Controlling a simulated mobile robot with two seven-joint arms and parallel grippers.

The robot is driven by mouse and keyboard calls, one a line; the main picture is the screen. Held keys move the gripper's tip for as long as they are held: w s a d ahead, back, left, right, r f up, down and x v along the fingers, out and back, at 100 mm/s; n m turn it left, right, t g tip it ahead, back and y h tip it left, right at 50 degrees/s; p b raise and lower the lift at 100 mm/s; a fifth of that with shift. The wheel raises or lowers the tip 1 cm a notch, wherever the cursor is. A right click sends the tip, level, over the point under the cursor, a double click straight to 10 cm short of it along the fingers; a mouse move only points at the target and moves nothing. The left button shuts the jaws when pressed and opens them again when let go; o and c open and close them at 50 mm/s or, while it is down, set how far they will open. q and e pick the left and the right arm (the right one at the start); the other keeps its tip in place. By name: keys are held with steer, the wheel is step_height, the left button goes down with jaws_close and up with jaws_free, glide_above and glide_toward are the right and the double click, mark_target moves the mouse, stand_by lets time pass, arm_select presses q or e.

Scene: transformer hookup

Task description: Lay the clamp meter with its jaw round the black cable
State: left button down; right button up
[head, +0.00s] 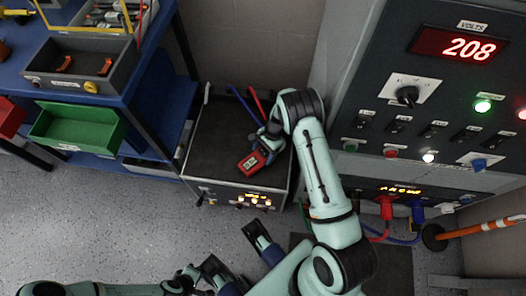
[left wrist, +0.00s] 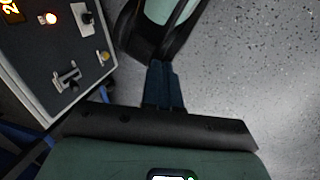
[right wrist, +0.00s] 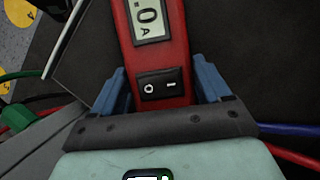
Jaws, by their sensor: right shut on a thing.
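The red clamp meter (head: 250,161) shows over the dark top of the low unit in the head view. My right gripper (head: 267,145) is shut on it. In the right wrist view the meter's red body (right wrist: 177,50), with its display and rocker switch, sits between the blue fingers (right wrist: 165,88). The jaw is not visible in either view. I cannot make out a black cable. My left gripper (left wrist: 164,82) looks shut and empty, its fingers side by side above the floor.
The low unit (head: 215,125) has a lit front panel. Blue (head: 240,100) and red (head: 257,100) cables run at its back. The tall panel (head: 440,110) reading 208 volts stands at right. A blue shelf (head: 165,95) with bins stands at left.

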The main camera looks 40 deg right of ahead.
steer(key=o, duration=1.2)
steer(key=shift+r, duration=0.1)
step_height(320, 180, up, 12)
steer(key=p, duration=0.3)
arm_select(q)
steer(key=s+d+r+g+p, duration=0.1)
steer(key=s+r, duration=0.3)
steer(key=shift+s+d+r+g+h, duration=0.3)
steer(key=shift+s+d+r, duration=0.05)
steer(key=shift+d+r, duration=0.05)
arm_select(e)
step_height(320, 180, up, 8)
glide_above(263, 152)
steer(key=shift+d, duration=0.1)
